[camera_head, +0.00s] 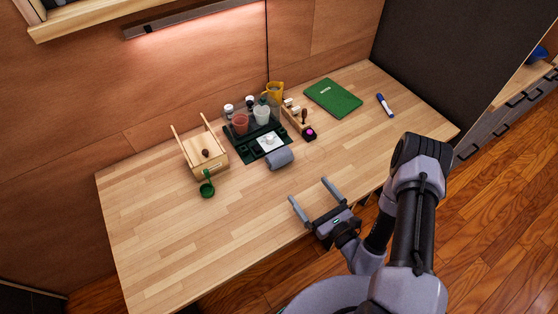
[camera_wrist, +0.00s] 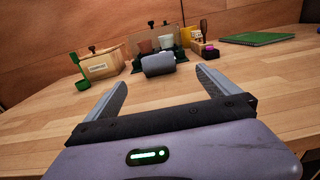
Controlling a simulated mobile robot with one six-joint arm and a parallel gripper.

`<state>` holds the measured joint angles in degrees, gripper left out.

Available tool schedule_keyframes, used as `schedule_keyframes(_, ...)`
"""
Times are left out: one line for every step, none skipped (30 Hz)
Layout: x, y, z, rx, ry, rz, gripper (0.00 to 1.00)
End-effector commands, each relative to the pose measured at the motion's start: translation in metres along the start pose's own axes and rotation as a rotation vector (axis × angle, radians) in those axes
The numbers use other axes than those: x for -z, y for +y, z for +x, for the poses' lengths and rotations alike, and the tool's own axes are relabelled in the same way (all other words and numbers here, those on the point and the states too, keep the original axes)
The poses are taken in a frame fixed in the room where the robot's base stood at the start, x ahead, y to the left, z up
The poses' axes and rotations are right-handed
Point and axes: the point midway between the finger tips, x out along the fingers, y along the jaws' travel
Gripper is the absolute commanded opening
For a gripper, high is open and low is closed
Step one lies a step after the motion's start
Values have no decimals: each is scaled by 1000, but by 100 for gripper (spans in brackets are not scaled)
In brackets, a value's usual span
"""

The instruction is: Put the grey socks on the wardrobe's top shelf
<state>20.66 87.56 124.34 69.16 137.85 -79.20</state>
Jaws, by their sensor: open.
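The grey socks (camera_head: 280,158) are a rolled bundle lying on the wooden table, just in front of a dark green tray. In the wrist view the grey roll (camera_wrist: 158,65) lies ahead, between and beyond my fingertips. My gripper (camera_head: 311,189) is open and empty over the table's front part, short of the socks and apart from them. Its two fingers also show in the wrist view (camera_wrist: 163,78). No wardrobe shelf can be made out for certain in either view.
Behind the socks, the tray (camera_head: 243,156) holds cups and bottles. A wooden box (camera_head: 205,158) with a green scoop (camera_head: 207,188) stands left. A stamp (camera_head: 309,134), green notebook (camera_head: 333,97) and blue marker (camera_head: 384,104) are right. The table (camera_head: 170,250) is clear at front left.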

Motion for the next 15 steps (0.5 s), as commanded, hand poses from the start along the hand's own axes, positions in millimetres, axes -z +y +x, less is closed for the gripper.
schedule_keyframes(1, 3, 11, -10, -4, -4, 100)
schedule_keyframes(1, 2, 17, -9, -4, -5, 100)
schedule_keyframes(1, 2, 26, -9, -4, -4, 100)
schedule_keyframes(1, 3, 32, -10, -4, -3, 100)
schedule_keyframes(0, 4, 38, -10, -5, -3, 100)
schedule_keyframes(0, 3, 46, -11, -5, -4, 100)
schedule_keyframes(0, 3, 52, -11, -5, -4, 100)
schedule_keyframes(0, 3, 58, -11, -6, -4, 100)
schedule_keyframes(0, 3, 66, -10, -6, -4, 100)
schedule_keyframes(0, 4, 72, -11, -6, -4, 100)
schedule_keyframes(0, 3, 77, -10, -6, -3, 100)
schedule_keyframes(-1, 4, 85, -10, -6, -2, 100)
schedule_keyframes(-1, 3, 89, -10, -6, -3, 100)
schedule_keyframes(-1, 4, 94, -11, -6, -2, 100)
schedule_keyframes(-1, 4, 98, -10, -5, -2, 100)
